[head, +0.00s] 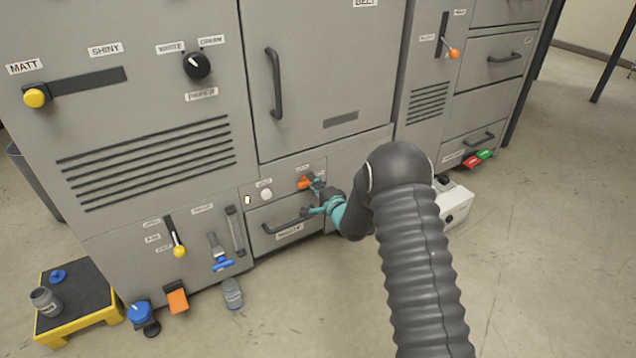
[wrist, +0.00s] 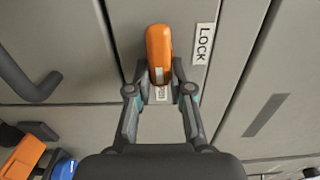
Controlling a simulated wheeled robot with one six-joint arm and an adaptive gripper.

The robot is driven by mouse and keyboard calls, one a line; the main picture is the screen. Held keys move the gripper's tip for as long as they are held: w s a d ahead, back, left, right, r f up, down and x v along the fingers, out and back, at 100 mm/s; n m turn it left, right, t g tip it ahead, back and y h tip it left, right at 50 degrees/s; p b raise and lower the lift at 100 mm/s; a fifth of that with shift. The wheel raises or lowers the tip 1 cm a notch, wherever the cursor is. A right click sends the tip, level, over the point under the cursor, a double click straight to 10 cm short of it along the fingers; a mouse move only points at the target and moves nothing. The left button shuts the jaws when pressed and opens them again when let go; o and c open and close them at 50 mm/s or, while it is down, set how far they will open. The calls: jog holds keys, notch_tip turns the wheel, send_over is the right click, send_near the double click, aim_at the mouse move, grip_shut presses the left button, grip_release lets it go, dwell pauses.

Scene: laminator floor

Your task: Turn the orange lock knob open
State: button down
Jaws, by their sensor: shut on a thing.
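The orange lock knob (wrist: 159,50) is an elongated handle on the grey machine front, beside a LOCK label (wrist: 202,43) in the wrist view. In the head view the knob (head: 304,183) shows just above the drawer with the dark handle. My gripper (wrist: 160,72) is at the knob, its two fingers on either side of the knob's near end and shut on it. In the head view my gripper (head: 317,188) reaches the knob from the right, and my arm hides the panel beyond it. A small label below the knob is partly covered by the fingers.
A drawer handle (head: 287,228) lies below the knob, and a large door handle (head: 273,83) is above. A white box (head: 455,207) stands on the floor at right.

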jog(key=shift+s+a+f, duration=0.25)
jog(key=shift+s+a, duration=0.05)
jog(key=shift+a, duration=0.05)
jog(key=c, duration=1.4)
grip_release()
jog(key=o, duration=0.4)
jog(key=shift+s+a+r, duration=0.1)
jog(key=shift+a, duration=0.2)
jog(key=shift+o, duration=0.2)
jog(key=shift+w+d, duration=0.2)
jog(key=shift+d, duration=0.15)
jog(key=v, duration=1.2)
